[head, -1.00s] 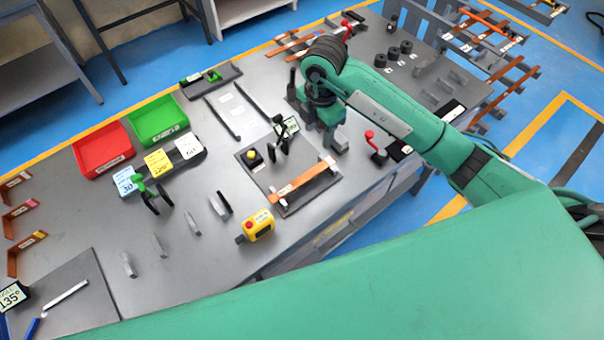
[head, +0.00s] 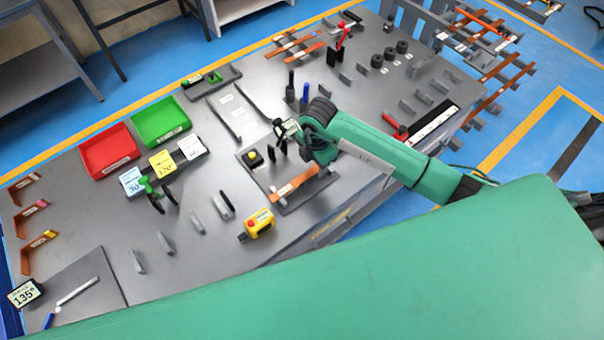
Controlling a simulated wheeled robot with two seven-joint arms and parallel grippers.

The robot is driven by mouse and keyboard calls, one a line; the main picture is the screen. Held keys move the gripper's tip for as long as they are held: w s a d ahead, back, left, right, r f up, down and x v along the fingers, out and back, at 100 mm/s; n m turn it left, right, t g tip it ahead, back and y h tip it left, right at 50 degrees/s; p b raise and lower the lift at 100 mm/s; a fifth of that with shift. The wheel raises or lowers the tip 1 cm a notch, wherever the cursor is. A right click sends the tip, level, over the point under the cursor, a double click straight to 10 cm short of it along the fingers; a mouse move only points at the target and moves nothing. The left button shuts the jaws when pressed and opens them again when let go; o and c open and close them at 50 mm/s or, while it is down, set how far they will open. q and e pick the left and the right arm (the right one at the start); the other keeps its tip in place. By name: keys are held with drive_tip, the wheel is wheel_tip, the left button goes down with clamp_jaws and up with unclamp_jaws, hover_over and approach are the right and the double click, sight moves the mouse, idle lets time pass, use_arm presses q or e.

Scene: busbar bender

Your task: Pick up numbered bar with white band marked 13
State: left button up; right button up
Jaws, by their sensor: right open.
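A flat copper bar (head: 298,184) lies on the dark plate (head: 290,207) at the front middle of the bench. It has a pale label near its left end; any number is too small to read. My right gripper (head: 322,160) is open, pointing down over this bar's right end and hiding it. I cannot tell whether the fingers touch the bar. More copper bars lie at the back of the bench (head: 294,45) and on the rack (head: 508,70) at the right, some with pale bands. I cannot tell which is marked 13. My left gripper is out of view.
A yellow box with a red button (head: 258,224) stands just left of the dark plate. A black-and-white device (head: 287,128) stands close by my right wrist. Red (head: 110,150) and green (head: 162,122) trays stand at the left. My green body covers the lower right.

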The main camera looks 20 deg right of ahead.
drive_tip(key=shift+f, duration=0.45)
clamp_jaws()
drive_tip(key=shift+r, duration=0.15)
